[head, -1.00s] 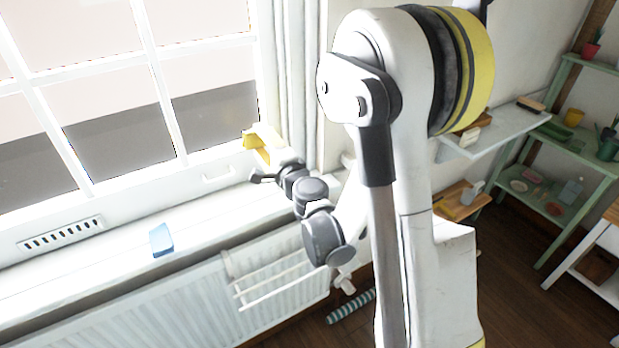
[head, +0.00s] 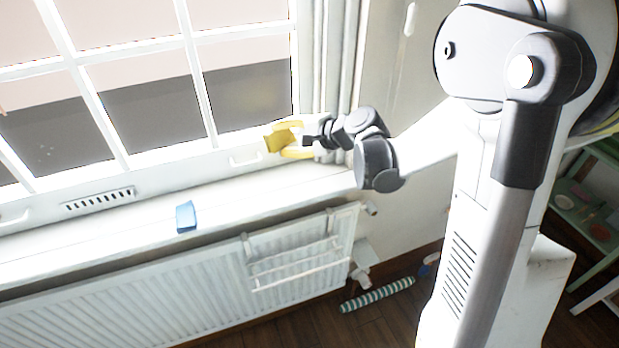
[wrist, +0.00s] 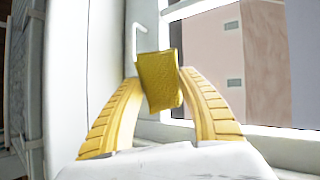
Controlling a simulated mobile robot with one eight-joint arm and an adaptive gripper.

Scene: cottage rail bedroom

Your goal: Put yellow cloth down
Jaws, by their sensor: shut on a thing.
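The yellow cloth (head: 279,141) is a small dark-yellow piece at the window, above the right part of the white windowsill (head: 235,197). My gripper (head: 287,139) has curved yellow fingers and is shut on the cloth. In the wrist view the cloth (wrist: 160,82) sits between the two fingertips of my gripper (wrist: 161,80), roughly upright and slightly tilted. The cloth looks held above the sill; its exact height over it cannot be told.
A blue block-like item (head: 186,217) lies on the sill to the left. A white radiator (head: 190,288) with a small rack is below the sill. A striped roll (head: 378,294) lies on the floor. The sill between the blue item and my gripper is clear.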

